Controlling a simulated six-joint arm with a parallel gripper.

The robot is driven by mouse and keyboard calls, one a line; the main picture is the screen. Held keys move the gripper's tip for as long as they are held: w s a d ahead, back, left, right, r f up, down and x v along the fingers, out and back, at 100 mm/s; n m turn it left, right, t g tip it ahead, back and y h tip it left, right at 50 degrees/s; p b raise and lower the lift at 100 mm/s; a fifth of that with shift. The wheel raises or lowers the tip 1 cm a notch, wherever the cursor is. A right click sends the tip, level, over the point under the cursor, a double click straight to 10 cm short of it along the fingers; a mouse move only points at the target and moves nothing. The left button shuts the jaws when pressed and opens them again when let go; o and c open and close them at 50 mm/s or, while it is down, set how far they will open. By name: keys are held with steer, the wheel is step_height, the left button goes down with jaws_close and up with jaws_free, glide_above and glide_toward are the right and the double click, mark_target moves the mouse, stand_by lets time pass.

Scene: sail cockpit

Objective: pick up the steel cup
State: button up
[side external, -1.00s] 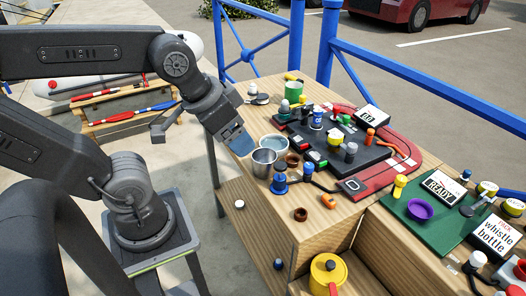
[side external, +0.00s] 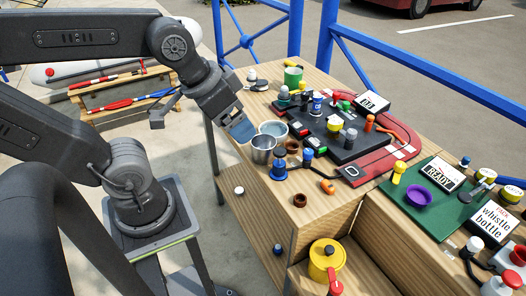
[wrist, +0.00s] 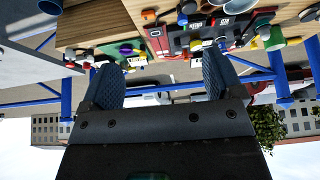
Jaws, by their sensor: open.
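The steel cup (side external: 262,151) stands upright on the wooden bench top near its left edge. A similar cup with a bluish inside (side external: 274,129) stands just behind it. My gripper (side external: 240,130) is above and just left of the two cups, tilted down toward them, and holds nothing. I cannot tell whether its tip touches a rim. In the wrist view, which is upside down, the two fingers (wrist: 158,78) are wide apart with no cup between them. Cup-like shapes (wrist: 271,37) show at the upper right there.
Right of the cups are a blue bottle-like item (side external: 279,167), brown rings (side external: 299,200) and a black tray (side external: 345,142) crowded with small items on a red mat. A yellow pot (side external: 326,260) sits lower in front. Blue railings run behind the bench.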

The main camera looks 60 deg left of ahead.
steer(key=shift+o, duration=1.1)
steer(key=n+g+y, duration=0.2)
steer(key=n+g, duration=0.1)
steer(key=n, duration=0.6)
glide_above(265, 147)
steer(key=s+d, duration=0.4)
steer(key=d, duration=0.1)
step_height(265, 147, down, 10)
steer(key=x, duration=1.4)
steer(key=shift+s+a, duration=0.15)
steer(key=shift+s, duration=0.1)
steer(key=c, duration=1.1)
